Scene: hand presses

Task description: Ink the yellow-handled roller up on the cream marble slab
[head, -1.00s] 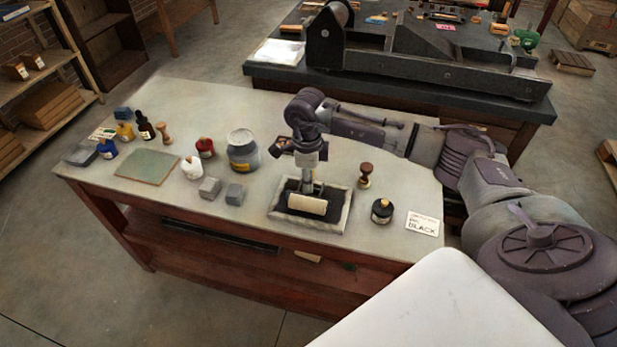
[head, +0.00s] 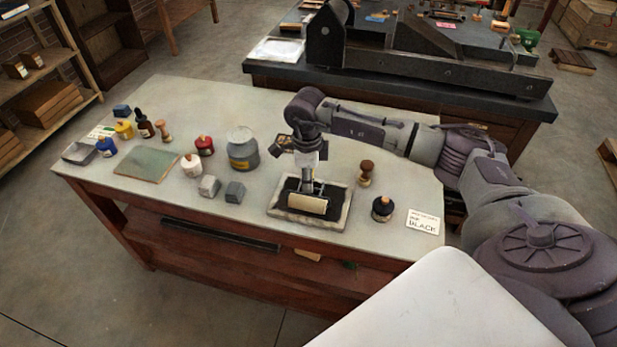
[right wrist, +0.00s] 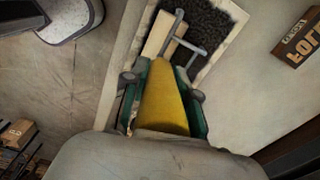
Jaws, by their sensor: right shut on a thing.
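The yellow-handled roller has a cream cylinder (head: 307,206) and a thin metal frame. Its yellow handle (right wrist: 163,98) shows in the right wrist view between the green fingers of my right gripper (right wrist: 164,84). My right gripper (head: 308,177) is shut on the handle and points down over the slab. The slab (head: 343,214) has a pale rim and a black ink patch in its middle. The cylinder lies over the front part of the ink patch and looks cream on its visible side. I cannot tell whether it touches the ink. My left gripper is not in view.
A dark ink bottle (head: 382,209), a wooden-knobbed tool (head: 366,173) and a BLACK card (head: 423,222) stand right of the slab. Grey blocks (head: 235,192), a large jar (head: 242,150) and small bottles are to the left. A press (head: 420,65) stands behind.

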